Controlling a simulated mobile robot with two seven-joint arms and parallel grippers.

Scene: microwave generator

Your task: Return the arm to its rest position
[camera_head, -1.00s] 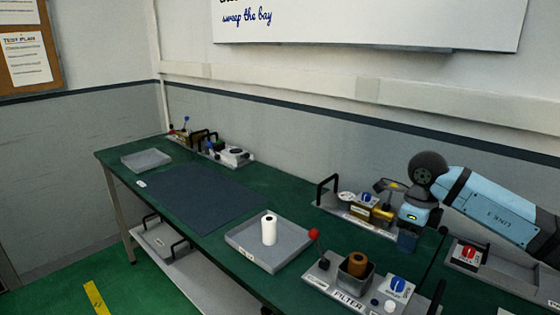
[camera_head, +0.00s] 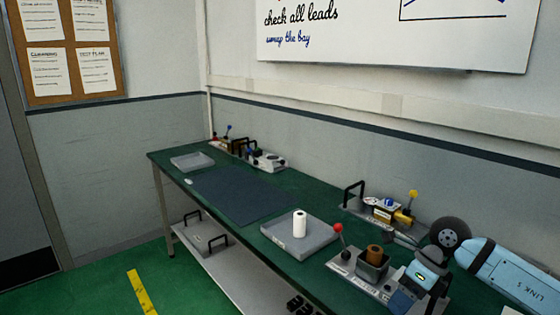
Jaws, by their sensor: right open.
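My right arm, light blue with dark joints, comes in from the right edge. Its gripper (camera_head: 402,301) points down over the right end of the filter module (camera_head: 352,266), hiding part of it. It is open, and I see nothing held in it. I cannot tell its height above the module. A brown cylinder (camera_head: 375,251) stands in the module's dark square cup, left of the gripper. My left gripper is not in view.
A white cylinder (camera_head: 299,223) stands in a grey tray (camera_head: 318,240) left of the filter module. A module with a yellow-knobbed lever (camera_head: 411,203) is behind. A dark blue mat (camera_head: 240,197) lies clear on the green bench (camera_head: 172,156).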

